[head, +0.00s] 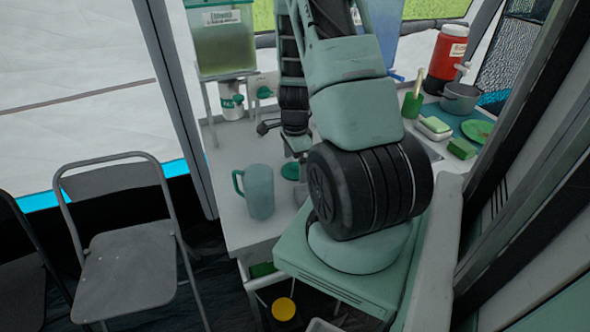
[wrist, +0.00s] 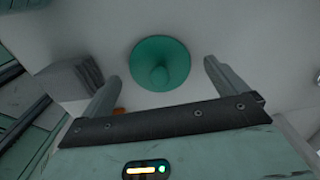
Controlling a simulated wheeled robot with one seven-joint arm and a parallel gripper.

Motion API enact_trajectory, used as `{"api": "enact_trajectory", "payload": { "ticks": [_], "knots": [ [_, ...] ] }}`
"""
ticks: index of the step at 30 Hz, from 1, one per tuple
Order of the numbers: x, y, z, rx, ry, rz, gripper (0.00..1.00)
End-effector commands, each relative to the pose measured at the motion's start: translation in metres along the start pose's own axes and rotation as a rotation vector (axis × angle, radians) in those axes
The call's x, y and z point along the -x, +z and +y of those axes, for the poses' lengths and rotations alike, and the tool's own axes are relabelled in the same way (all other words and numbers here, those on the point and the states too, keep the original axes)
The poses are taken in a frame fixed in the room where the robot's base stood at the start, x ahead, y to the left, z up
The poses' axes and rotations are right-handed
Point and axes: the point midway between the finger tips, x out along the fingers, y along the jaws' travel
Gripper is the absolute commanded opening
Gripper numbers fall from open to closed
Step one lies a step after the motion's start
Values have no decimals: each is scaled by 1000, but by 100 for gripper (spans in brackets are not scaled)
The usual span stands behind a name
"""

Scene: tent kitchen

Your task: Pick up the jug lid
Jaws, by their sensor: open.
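The jug lid is a round teal-green disc with a knob in its middle. In the wrist view the lid (wrist: 160,62) lies on the white counter, ahead of and between the fingers. In the head view the lid (head: 291,171) shows partly, beside my arm. My gripper (wrist: 160,85) is open and empty in the wrist view, one finger on each side, apart from the lid.
The white counter (head: 232,222) has bare room around the jug. A drink dispenser (head: 222,45) stands at the back left. A red cooler (head: 447,52), grey pot (head: 461,98), green plate (head: 478,130) and sponges (head: 435,127) are at the right. A folding chair (head: 125,255) stands left.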

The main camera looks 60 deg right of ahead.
Motion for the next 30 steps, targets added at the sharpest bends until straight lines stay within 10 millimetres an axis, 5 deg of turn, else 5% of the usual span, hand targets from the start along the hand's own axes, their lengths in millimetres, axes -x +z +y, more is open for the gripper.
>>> {"api": "enact_trajectory", "payload": {
  "ticks": [10,15,30],
  "knots": [
    [-7,0,0,0,-1,-1,95],
    [-7,0,0,0,0,-1,50],
    [6,0,-1,2,-4,1,50]
  ]
}}
